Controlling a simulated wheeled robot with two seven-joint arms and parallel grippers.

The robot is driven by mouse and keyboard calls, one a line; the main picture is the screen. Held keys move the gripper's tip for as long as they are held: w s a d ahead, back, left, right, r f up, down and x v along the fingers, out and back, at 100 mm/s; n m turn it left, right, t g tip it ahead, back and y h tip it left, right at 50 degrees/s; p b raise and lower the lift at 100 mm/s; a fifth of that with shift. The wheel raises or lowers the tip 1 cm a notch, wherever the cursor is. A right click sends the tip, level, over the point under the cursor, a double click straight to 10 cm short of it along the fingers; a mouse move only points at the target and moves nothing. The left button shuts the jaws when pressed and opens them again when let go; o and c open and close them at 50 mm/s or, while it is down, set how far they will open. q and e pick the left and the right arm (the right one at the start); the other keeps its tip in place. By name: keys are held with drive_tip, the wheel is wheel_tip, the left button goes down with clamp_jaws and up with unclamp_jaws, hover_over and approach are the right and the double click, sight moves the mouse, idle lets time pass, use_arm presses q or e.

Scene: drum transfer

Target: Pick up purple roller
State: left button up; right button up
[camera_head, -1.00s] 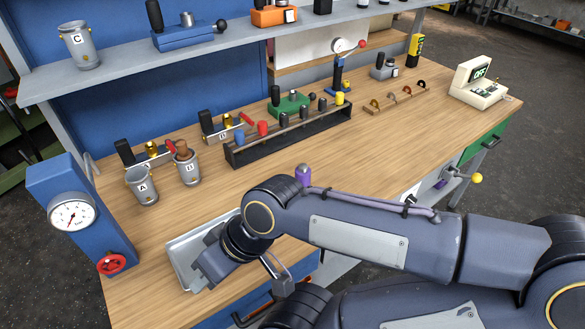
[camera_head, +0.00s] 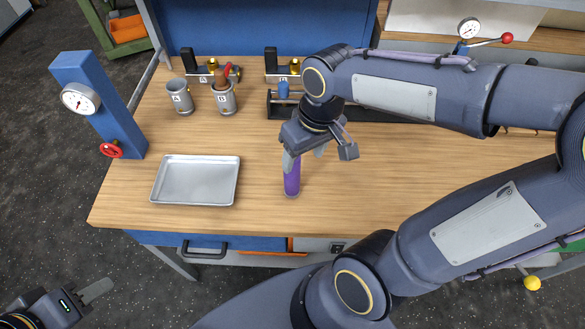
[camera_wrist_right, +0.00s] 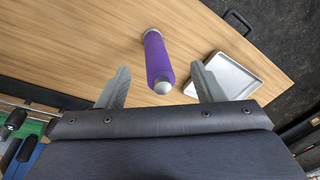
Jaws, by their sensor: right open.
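The purple roller (camera_head: 291,180) stands upright on the wooden table, right of the metal tray. Its upper part is hidden behind my right gripper in the head view. In the right wrist view the whole purple roller (camera_wrist_right: 157,58) shows, its grey rounded end toward me. My right gripper (camera_head: 316,155) is open and empty, at the roller's upper end. In the wrist view its two fingers (camera_wrist_right: 160,78) lie on either side of the roller, with gaps on both sides. My left gripper (camera_head: 98,290) is at the lower left, off the table; only one finger shows clearly.
The metal tray (camera_head: 194,181) is empty. Grey cups A (camera_head: 180,98) and B (camera_head: 226,101) stand behind it, B holding a brown-handled item. A dark rack (camera_head: 372,114) lies behind my right arm. The blue gauge post (camera_head: 98,103) stands at left. Table around the roller is clear.

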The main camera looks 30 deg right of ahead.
sight(292, 175)
drive_tip(key=w, duration=0.2)
drive_tip(key=w+n+g+h, duration=0.1)
drive_tip(key=shift+a+f, duration=0.15)
drive_tip(key=shift+f, duration=0.1)
drive_tip(key=shift+w+a+f+p, duration=0.1)
drive_tip(key=shift+w+f+p, duration=0.1)
drive_tip(key=shift+w+p, duration=0.1)
wheel_tip(292, 175, down, 8)
drive_tip(key=shift+a+r, duration=0.1)
drive_tip(key=shift+c, duration=0.3)
drive_tip(key=c, duration=1.2)
